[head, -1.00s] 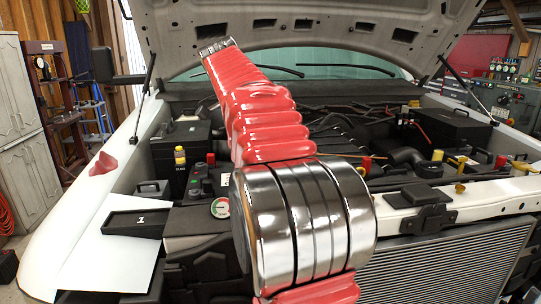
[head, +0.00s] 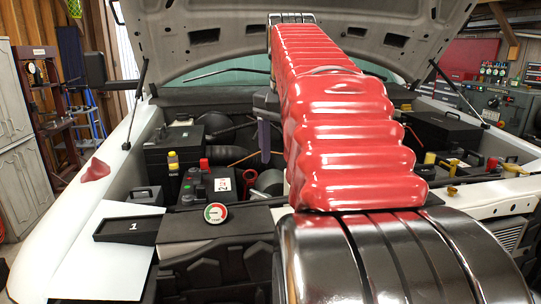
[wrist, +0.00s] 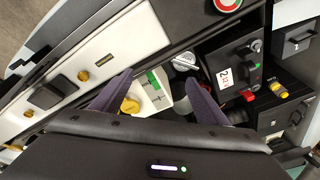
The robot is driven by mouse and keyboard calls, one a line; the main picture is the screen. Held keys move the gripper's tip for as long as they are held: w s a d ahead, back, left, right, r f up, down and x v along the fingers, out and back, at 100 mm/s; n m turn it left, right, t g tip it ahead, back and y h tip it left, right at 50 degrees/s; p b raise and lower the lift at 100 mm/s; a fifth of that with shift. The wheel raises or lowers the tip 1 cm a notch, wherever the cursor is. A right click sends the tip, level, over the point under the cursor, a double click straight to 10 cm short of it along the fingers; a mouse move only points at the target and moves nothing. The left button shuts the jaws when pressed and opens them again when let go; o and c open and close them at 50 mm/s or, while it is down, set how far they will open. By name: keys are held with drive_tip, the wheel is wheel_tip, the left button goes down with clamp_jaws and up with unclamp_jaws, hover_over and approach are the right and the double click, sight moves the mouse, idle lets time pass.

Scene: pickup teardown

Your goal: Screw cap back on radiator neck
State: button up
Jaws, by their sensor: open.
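My gripper (wrist: 160,78) is open, its two purple fingers spread with nothing held between them. In the head view one finger of my gripper (head: 265,145) hangs down behind my arm, over the engine bay. In the wrist view a silver round part (wrist: 184,62) lies near the right fingertip; I cannot tell whether it is the radiator cap or a neck. A yellow cap (wrist: 130,105) sits beside the left finger, next to a white box with a green mark (wrist: 155,92). My arm hides much of the radiator area in the head view.
A black box with a number label (head: 208,187) stands left of my gripper. The raised hood (head: 205,37) hangs above. Yellow and red caps crowd the right side.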

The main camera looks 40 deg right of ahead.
sight(262, 196)
drive_tip(key=w+n, duration=0.1)
drive_tip(key=n, duration=0.2)
drive_tip(key=w+a+n+t, duration=0.1)
drive_tip(key=n, duration=0.2)
drive_tip(key=w+n+t, duration=0.1)
drive_tip(key=n, duration=0.3)
drive_tip(key=shift+a+y, duration=0.3)
drive_tip(key=shift+f, duration=0.1)
drive_tip(key=x, duration=1.3)
drive_tip(key=shift+w+f, duration=0.2)
drive_tip(key=shift+f, duration=0.05)
drive_tip(key=c, duration=1.3)
